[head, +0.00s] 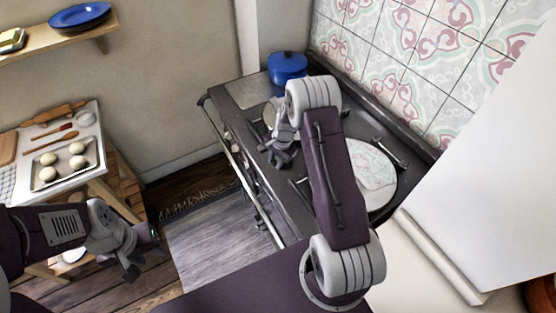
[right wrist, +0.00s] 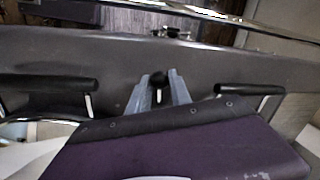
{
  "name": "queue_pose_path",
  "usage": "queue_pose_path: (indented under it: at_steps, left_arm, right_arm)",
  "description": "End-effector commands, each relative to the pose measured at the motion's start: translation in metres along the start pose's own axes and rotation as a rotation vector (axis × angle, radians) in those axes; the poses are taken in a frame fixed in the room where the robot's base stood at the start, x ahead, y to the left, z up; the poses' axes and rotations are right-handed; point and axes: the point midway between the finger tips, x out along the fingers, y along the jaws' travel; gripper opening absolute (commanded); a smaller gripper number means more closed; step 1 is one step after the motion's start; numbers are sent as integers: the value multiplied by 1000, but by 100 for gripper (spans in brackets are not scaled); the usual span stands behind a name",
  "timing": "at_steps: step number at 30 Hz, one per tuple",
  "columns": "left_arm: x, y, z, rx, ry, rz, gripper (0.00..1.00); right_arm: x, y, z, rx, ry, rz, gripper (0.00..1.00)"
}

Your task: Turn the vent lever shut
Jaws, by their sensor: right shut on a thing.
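The vent lever (right wrist: 159,81) shows in the right wrist view as a small black knob on a short stem, on the dark top of the stove (right wrist: 215,62). My right gripper (right wrist: 159,90) has its two grey fingers on either side of it and is shut on it. In the head view, my right gripper (head: 279,157) is low over the middle of the stove top, and the lever is hidden behind it. My left gripper (head: 146,254) is open and empty, above the floor at the lower left.
Lid handles (right wrist: 45,87) flank the lever on both sides. A blue pot (head: 287,66) stands at the stove's far end, and a round patterned lid (head: 365,178) lies nearer. A rail (head: 243,165) runs along the stove's front. A baking tray (head: 88,172) with dough balls is on a side table.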

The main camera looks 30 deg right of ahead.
Motion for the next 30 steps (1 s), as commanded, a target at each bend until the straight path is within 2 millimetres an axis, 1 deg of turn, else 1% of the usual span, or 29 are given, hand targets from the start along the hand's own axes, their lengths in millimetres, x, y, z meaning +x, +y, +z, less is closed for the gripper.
queue_pose_path:
  at_steps: [1, 10, 27, 28, 29, 30]
  left_arm:
    - [-5, 0, -1, 0, 0, 0, 36]
    - [-13, 0, -1, 0, 0, 0, 36]
    - [-15, 0, -2, 0, 0, 0, 36]
    - [-15, 0, -2, 0, 0, 0, 36]
    - [-15, 0, -2, 0, 0, 0, 36]
    - [-15, 0, -2, 0, 0, 0, 36]
  right_arm:
    - [-3, -3, -1, 24, 8, -3, 0]
    - [-1, -8, -2, 137, 30, -3, 0]
    - [0, -10, -4, 166, 37, -6, 0]
    - [0, -10, -4, 166, 37, -6, 28]
    - [0, -10, -4, 166, 37, -6, 36]
    - [0, -10, -3, 166, 36, -6, 46]
